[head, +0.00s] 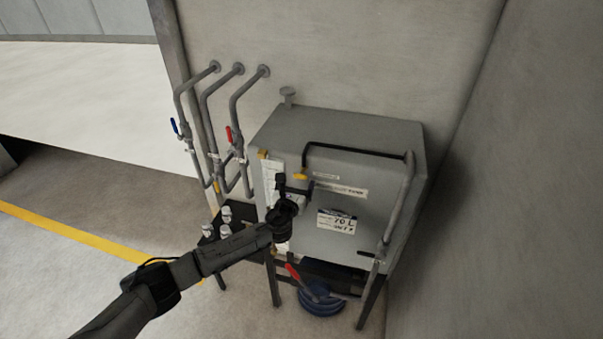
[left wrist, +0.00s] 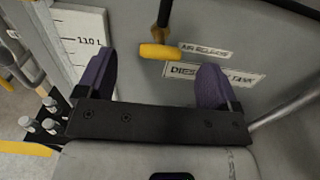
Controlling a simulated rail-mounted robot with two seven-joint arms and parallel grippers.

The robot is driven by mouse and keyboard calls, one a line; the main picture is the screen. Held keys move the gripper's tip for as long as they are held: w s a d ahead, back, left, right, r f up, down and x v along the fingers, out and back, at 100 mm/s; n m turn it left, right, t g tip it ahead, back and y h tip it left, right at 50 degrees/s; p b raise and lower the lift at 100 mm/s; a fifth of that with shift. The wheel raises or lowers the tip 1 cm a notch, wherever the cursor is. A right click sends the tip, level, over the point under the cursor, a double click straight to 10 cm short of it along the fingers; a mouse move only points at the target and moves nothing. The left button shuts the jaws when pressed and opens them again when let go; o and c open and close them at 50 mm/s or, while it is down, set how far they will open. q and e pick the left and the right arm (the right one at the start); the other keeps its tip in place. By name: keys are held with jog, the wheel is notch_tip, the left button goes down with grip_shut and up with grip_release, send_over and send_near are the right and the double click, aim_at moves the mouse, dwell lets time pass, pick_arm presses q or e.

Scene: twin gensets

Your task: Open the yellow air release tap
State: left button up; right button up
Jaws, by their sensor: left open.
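The yellow air release tap (head: 299,177) sits on the front of the grey diesel tank (head: 355,165), at the lower end of a black pipe. In the left wrist view the tap (left wrist: 158,51) lies roughly level, left of the "AIR RELEASE" label (left wrist: 205,51). My left gripper (head: 294,186) is open and empty in front of the tank, close to the tap. In the left wrist view its two purple fingers stand wide apart, with the tap showing beyond the gap between them. I cannot tell the exact distance left to the tap. My right gripper is not in view.
Grey wall pipes with a blue-handled valve (head: 175,126) and a red-handled valve (head: 229,135) stand left of the tank. A red lever (head: 292,271) and a coiled blue hose (head: 321,300) are below it. A concrete wall (head: 500,190) closes the right side.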

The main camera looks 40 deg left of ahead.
aim_at(302, 172)
pick_arm(q)
jog(key=shift+x, duration=2.8)
jog(key=shift+c, duration=0.5)
jog(key=c, duration=0.8)
